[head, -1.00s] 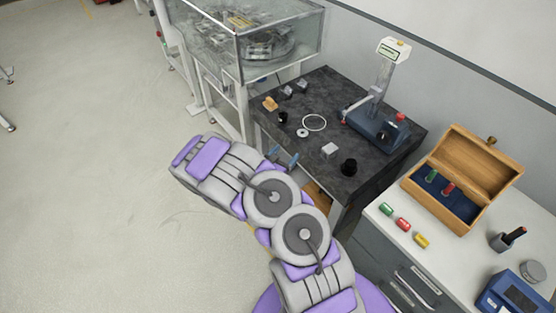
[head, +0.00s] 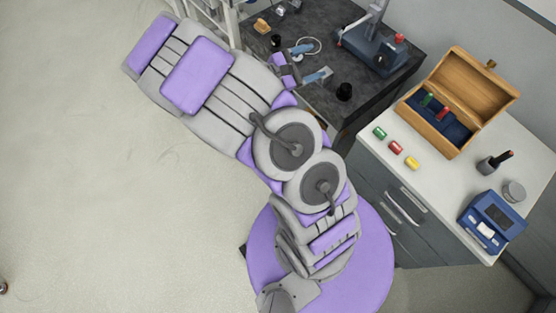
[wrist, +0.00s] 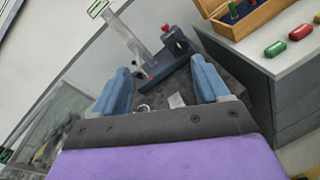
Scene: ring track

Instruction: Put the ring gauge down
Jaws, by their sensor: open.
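A thin pale ring (head: 313,42) lies on the dark stone table (head: 335,20) and is partly covered by my gripper in the head view. In the wrist view a small ring-shaped piece (wrist: 143,108) shows low between the fingers, beside a pale block (wrist: 177,100). I cannot tell which ring is the ring gauge. My gripper (head: 315,61) is over the table's front part with its two blue fingers apart. In the wrist view the gripper (wrist: 163,80) shows nothing clamped between the fingers.
A blue measuring stand (head: 378,50) stands at the table's right back. A black cylinder (head: 344,91) is near the front edge. To the right, a white-topped cabinet (head: 440,190) carries an open wooden box (head: 445,125) and several small coloured pieces.

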